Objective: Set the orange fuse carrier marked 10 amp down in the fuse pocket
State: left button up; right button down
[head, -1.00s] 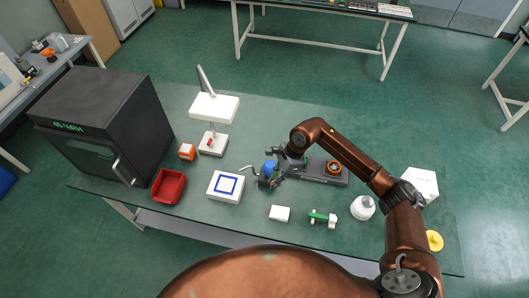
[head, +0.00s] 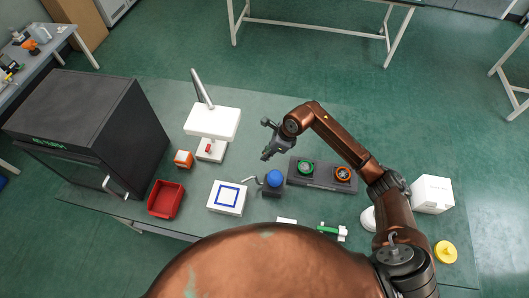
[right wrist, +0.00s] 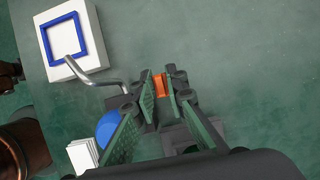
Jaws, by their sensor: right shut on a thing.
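My right gripper (head: 268,141) is raised over the table, left of the dark plate with two round dials. In the right wrist view it (right wrist: 161,92) is shut on a small orange piece, which I take to be the orange fuse carrier (right wrist: 159,85). The piece shows only as a sliver between the green-lined fingers, and no 10 amp marking can be read. The head view does not show the piece clearly. A white block with a blue square outline (head: 240,197) lies on the table, also in the right wrist view (right wrist: 82,62); I cannot tell whether it is the fuse pocket. My left gripper is not in view.
A blue-topped device with a bent metal crank (head: 274,179) stands below the gripper. The dark dial plate (head: 322,181) is to its right. Table behind the gripper is clear.

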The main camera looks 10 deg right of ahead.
send_over(262, 169)
jog(key=d, duration=0.1)
jog(key=f, duration=0.5)
jog(key=shift+s+d+f, duration=0.2)
jog(key=shift+s+f, duration=0.1)
jog(key=shift+s, duration=0.05)
jog(key=shift+a+f, duration=0.1)
jog(key=shift+f, duration=0.3)
notch_tip(262, 169, down, 4)
jog(key=shift+f, duration=0.1)
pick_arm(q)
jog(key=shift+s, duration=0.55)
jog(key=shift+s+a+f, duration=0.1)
pick_arm(e)
jog(key=shift+f, duration=0.15)
jog(key=c, duration=2.2)
grip_release()
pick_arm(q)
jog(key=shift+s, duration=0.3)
pick_arm(e)
jog(key=shift+r, duration=0.2)
